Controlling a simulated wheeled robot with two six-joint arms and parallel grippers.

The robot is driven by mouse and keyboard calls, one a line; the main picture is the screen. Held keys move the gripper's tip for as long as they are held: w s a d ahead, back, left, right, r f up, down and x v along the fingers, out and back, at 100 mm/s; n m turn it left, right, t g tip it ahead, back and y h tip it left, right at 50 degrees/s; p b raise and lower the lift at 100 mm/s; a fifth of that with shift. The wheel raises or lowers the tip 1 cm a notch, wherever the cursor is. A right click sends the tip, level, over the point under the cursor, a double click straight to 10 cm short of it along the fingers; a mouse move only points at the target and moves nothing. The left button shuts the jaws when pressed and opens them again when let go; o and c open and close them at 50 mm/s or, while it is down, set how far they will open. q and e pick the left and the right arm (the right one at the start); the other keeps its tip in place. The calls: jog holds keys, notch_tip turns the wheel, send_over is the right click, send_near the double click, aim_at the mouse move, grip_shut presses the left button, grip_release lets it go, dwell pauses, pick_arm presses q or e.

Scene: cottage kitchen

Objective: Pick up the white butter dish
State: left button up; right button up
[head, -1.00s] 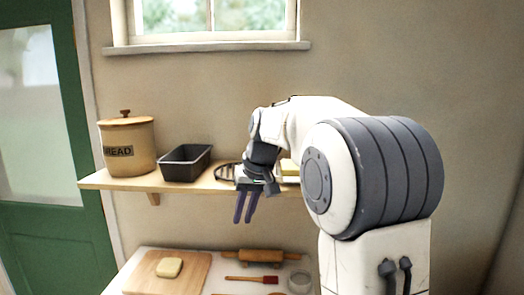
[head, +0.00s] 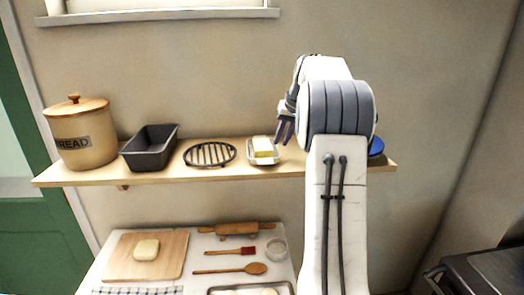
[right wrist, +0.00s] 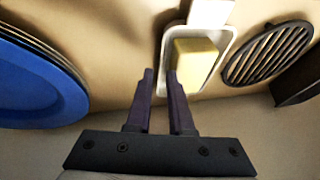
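The white butter dish (head: 258,161) stands on the wooden shelf, right of the round black rack, with a yellow block of butter (head: 262,145) on it. My right gripper (head: 284,132) is just right of the dish in the head view. Its two dark fingers are apart with nothing between them, as the right wrist view (right wrist: 160,74) shows. My left gripper is not in view.
The shelf (head: 80,176) also carries a bread crock (head: 80,135), a dark loaf tin (head: 149,150) and the black rack (head: 209,155). Blue plates (right wrist: 35,85) lie on the other side of my right gripper. A counter below holds a board (head: 120,262) and baking tools.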

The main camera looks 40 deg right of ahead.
aim_at(277, 148)
jog(key=shift+p+x, duration=0.6)
jog(key=shift+x, duration=1.4)
grip_shut()
jog(key=shift+w+r, duration=0.1)
jog(key=shift+r, duration=0.05)
